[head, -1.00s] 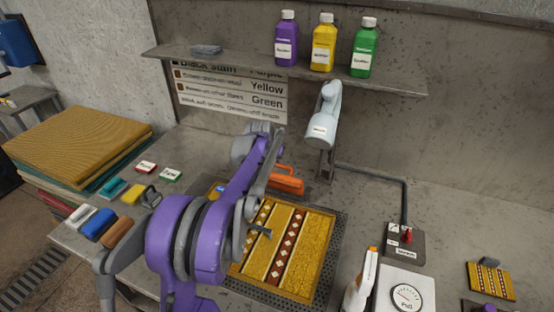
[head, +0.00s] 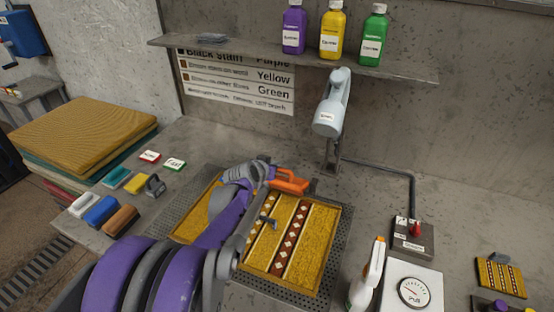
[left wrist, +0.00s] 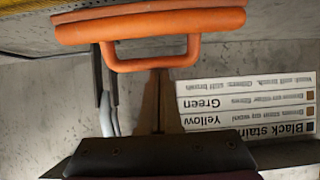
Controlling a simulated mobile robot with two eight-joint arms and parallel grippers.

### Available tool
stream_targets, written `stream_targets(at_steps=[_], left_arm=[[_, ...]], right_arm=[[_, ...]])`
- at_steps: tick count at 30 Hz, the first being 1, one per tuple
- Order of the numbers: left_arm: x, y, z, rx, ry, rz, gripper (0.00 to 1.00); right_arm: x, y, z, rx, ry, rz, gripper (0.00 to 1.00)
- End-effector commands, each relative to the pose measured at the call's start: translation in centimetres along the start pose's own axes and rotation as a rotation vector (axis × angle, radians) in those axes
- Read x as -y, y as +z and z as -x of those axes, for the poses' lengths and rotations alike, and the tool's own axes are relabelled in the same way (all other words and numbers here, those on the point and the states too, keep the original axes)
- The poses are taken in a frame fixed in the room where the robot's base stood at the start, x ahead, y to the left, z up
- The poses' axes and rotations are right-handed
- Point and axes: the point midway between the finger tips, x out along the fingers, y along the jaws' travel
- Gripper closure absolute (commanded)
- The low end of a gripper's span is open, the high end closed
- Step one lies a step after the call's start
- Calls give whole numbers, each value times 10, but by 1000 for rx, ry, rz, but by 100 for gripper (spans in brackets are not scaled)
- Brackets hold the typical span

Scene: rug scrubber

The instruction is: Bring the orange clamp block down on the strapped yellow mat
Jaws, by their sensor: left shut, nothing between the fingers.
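The orange clamp block (head: 288,182) is at the back edge of the yellow mat (head: 318,245), near its middle. Its loop handle (left wrist: 152,66) fills the upper part of the left wrist view. The mat, with dark patterned bands, lies on a perforated dark tray; my left arm hides part of it. My left gripper (head: 267,173) is at the left end of the clamp block. In the left wrist view its shut, empty fingers (left wrist: 160,76) point at the handle's bar. I cannot tell whether they touch it. My right gripper is not in view.
A grey lamp-like fixture (head: 331,112) stands behind the mat. A spray bottle (head: 367,275) and a dial gauge (head: 412,291) stand at right, with a red-knobbed switch box (head: 413,238) behind them. Brushes (head: 101,211) and stacked mats (head: 80,140) are at left. A shelf (head: 300,58) holds bottles.

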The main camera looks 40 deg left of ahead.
Motion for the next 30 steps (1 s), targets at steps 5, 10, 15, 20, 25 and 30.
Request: stream_targets(at_steps=[5,10,15,20,25,30], left_arm=[[0,19,8,3,1,1,100],[0,32,13,3,1,0,100],[1,42,15,3,1,0,100],[0,48,16,4,1,0,100],[0,54,17,8,2,-2,100],[0,56,17,9,2,-4,100]], right_arm=[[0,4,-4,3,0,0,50],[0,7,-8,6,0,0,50],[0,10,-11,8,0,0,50],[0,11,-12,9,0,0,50],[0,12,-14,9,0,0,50],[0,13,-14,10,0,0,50]])
